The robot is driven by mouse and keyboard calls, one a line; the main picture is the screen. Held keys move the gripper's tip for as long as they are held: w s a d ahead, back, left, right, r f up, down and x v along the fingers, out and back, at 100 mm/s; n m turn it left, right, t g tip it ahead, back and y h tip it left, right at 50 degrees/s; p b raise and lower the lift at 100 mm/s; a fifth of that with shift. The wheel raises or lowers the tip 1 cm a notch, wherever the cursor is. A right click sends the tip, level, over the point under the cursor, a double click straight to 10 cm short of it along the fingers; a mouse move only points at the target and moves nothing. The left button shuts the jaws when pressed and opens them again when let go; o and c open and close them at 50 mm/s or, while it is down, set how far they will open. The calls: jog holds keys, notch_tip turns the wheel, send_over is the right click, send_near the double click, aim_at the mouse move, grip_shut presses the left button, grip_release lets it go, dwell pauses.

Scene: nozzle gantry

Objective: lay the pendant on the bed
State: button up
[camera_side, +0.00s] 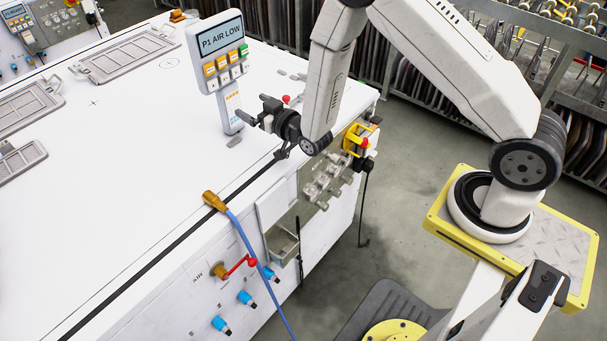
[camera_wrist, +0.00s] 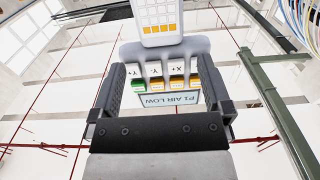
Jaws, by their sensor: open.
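The pendant (camera_side: 222,60) is a pale handheld unit with a "P1 AIR LOW" screen, coloured keys and a narrower keypad grip. It stands upright at the right part of the white bed (camera_side: 110,190). My gripper (camera_side: 256,112) is open at its right, fingers pointing toward it. In the wrist view, the pendant (camera_wrist: 165,52) appears upside down between the two fingers of my gripper (camera_wrist: 162,85). I see no finger closed on it. Whether a finger touches it cannot be told.
A brass fitting (camera_side: 214,201) with a blue hose lies at the bed's front edge. A yellow holder (camera_side: 357,139) and metal fittings (camera_side: 325,182) are on the bed's side. Grey frames (camera_side: 124,54) lie at the back left. The bed's middle is clear.

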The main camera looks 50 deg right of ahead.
jog(key=shift+s, duration=2.35)
jog(key=s+d+r+g, duration=0.1)
jog(key=s+r+g, duration=0.1)
jog(key=s+g, duration=0.5)
jog(key=s+d+r+g, duration=0.1)
jog(key=s+r+g, duration=0.1)
jog(key=s+g, duration=0.6)
jog(key=s, duration=0.4)
jog(key=shift+s+r, duration=0.15)
jog(key=shift+r, duration=0.25)
